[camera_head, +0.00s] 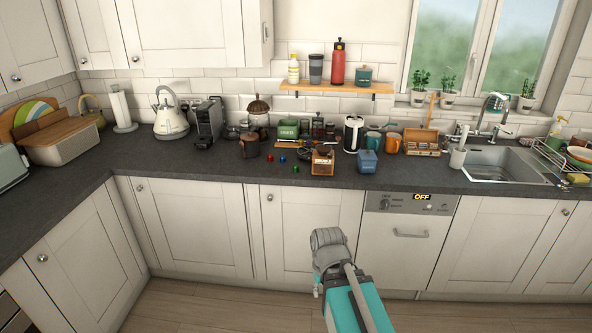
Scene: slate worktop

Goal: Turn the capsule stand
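I cannot clearly tell which thing is the capsule stand. A dark, round-topped item (258,106) stands at the back of the worktop, left of a green box, and is too small to make out. Small dark upright items (318,127) stand right of the green box. Three small capsule-like pieces lie loose in front: a red one (268,157), a blue one (283,159) and a green one (295,168). My folded arm shows low in the middle, in front of the cabinets and away from the worktop. I cannot make out gripper fingers.
A wooden grinder-like box (322,160) and a blue canister (367,162) stand near the worktop's front edge. A shelf (337,88) hangs above. The front left worktop is clear.

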